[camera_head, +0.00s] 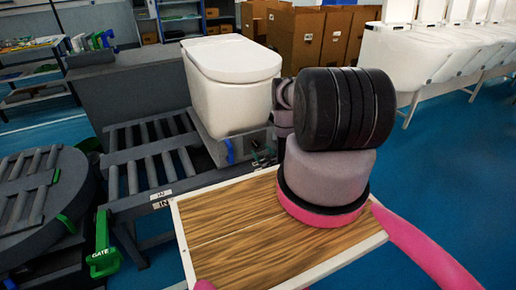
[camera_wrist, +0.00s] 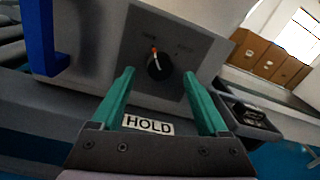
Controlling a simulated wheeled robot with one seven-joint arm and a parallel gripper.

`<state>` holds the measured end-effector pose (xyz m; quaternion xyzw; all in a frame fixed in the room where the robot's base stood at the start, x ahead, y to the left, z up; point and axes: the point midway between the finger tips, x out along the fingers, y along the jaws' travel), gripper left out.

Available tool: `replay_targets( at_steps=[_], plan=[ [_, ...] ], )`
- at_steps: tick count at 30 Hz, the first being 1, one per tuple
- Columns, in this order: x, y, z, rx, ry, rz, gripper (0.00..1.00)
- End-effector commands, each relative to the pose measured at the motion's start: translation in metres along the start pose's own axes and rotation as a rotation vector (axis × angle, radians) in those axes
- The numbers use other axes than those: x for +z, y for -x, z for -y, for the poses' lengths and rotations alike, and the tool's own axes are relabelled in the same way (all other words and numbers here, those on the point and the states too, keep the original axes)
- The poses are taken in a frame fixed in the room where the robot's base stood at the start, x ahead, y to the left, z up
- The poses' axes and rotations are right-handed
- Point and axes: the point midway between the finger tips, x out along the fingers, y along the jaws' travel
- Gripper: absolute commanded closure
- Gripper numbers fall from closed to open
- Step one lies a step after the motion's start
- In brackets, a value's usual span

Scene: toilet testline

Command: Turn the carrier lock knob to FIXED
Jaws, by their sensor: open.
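The carrier lock knob (camera_wrist: 160,67) is a round black dial on a dark plate in the wrist view. Its orange-white pointer points up, slightly left, towards the left one of two small labels that I cannot read. My gripper (camera_wrist: 159,75) is open, with one green finger to each side of the knob; the fingertips seem apart from it. A HOLD label (camera_wrist: 148,125) shows between the fingers, below the knob. In the head view the carrier (camera_head: 240,147) stands under a white toilet (camera_head: 232,85); my arm hides the gripper and knob.
A blue handle (camera_wrist: 44,45) stands left of the knob plate, and a dark block (camera_wrist: 252,115) sits to its right. A wooden board with a white rim (camera_head: 228,236) lies below my arm. Roller conveyors (camera_head: 150,155) stand left, with a green GATE lever (camera_head: 104,252).

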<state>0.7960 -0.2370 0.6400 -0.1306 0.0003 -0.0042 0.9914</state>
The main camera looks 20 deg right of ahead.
Motion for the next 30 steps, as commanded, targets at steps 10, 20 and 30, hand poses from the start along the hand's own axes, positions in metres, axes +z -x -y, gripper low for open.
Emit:
replay_targets(
  at_steps=[10,20,30],
  plan=[
    [0.000,-0.035,0.000,0.000,-0.001,-0.001,0.23],
    [0.000,-0.035,0.000,0.000,-0.001,-0.001,0.49],
    [0.000,-0.035,0.000,0.000,-0.010,-0.001,1.00]
  ],
)
